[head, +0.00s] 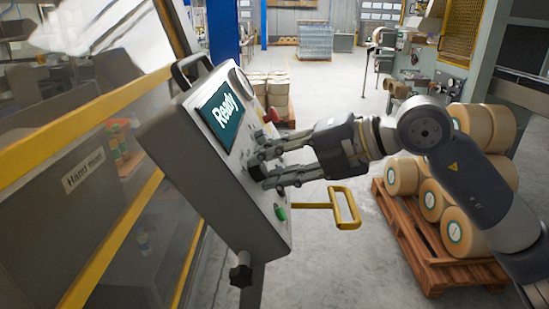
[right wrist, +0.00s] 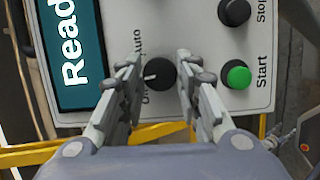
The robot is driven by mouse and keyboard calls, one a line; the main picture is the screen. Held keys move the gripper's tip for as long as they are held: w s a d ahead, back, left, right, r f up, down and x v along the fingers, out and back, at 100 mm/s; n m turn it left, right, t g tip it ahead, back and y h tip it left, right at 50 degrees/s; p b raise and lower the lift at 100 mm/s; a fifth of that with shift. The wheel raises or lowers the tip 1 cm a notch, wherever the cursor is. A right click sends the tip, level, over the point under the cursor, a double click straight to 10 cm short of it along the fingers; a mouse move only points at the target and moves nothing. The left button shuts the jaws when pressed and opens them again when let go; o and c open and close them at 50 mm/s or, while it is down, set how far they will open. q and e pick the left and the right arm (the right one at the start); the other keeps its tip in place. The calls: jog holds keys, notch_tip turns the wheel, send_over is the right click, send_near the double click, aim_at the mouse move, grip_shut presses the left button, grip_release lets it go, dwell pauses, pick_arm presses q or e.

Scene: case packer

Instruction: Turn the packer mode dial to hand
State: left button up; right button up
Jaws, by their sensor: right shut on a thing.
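The mode dial is a round black knob with a white pointer mark, on the grey control panel (head: 190,165). In the right wrist view the dial (right wrist: 160,76) sits between the two fingers of my right gripper (right wrist: 158,84). Its mark points left in that picture; "Auto" is printed near it, and another label is partly covered by a finger. In the head view my right gripper (head: 265,170) reaches the panel from the right, shut on the dial, which is mostly hidden there. The panel's screen (head: 222,117) reads "Ready". My left gripper is not in view.
A green Start button (right wrist: 237,76) and a black Stop button (right wrist: 234,12) are near the dial. A yellow handle (head: 345,208) sticks out below my right gripper. A pallet (head: 415,235) of rolls stands at right.

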jog(key=shift+r+m, duration=0.1)
jog(key=shift+m, duration=0.6)
jog(key=o, duration=1.1)
jog(key=v, duration=1.2)
jog(key=shift+a+r, duration=0.1)
